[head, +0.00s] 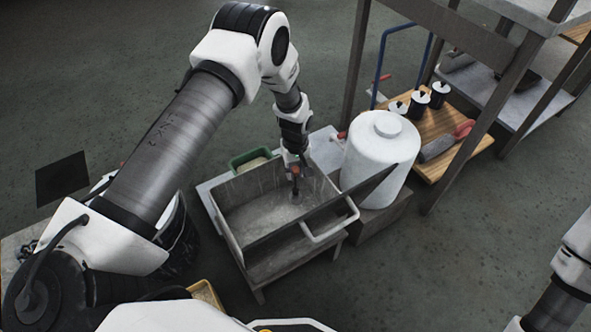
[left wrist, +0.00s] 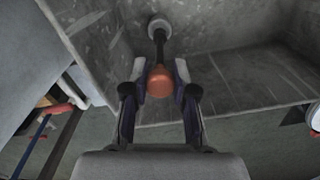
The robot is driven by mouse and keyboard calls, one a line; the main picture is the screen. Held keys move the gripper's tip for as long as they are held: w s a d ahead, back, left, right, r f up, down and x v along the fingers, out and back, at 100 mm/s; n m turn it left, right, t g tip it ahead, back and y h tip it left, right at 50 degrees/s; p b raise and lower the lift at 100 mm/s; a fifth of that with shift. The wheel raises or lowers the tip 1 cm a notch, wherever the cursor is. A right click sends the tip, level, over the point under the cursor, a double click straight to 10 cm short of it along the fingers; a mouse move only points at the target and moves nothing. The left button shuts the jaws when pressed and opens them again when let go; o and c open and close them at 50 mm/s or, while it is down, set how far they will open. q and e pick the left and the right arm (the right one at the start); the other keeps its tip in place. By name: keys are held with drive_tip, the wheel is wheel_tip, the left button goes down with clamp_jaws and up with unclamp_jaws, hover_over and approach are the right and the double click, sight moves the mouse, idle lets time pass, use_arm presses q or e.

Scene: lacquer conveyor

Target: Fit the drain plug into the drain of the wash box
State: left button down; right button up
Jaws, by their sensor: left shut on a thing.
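The wash box (head: 228,238) is a grey, open, worn basin on a low stand in the middle of the head view. My left gripper (head: 295,172) reaches down into its far right part, and its fingers also show in the left wrist view (left wrist: 160,85). They are shut on the orange knob of the drain plug (left wrist: 160,79). A dark stem runs from the knob to a pale round piece (left wrist: 158,25) at the box's grey surface. I cannot tell whether that piece is the drain's rim or the plug's own end, or whether the plug is seated.
A white tank (head: 378,165) stands close to the box's right side. A green tray (head: 250,160) sits at its far left edge. A shelf rack with a wooden board (head: 455,150) stands at the upper right. The floor in front right is clear.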

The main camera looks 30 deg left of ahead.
use_arm(q)
drive_tip(key=shift+f+b, duration=0.7)
drive_tip(key=shift+f, duration=0.85)
drive_tip(key=c, duration=0.9)
unclamp_jaws()
drive_tip(key=shift+o, duration=0.2)
wheel_tip(320, 180, up, 12)
drive_tip(key=shift+f, duration=0.1)
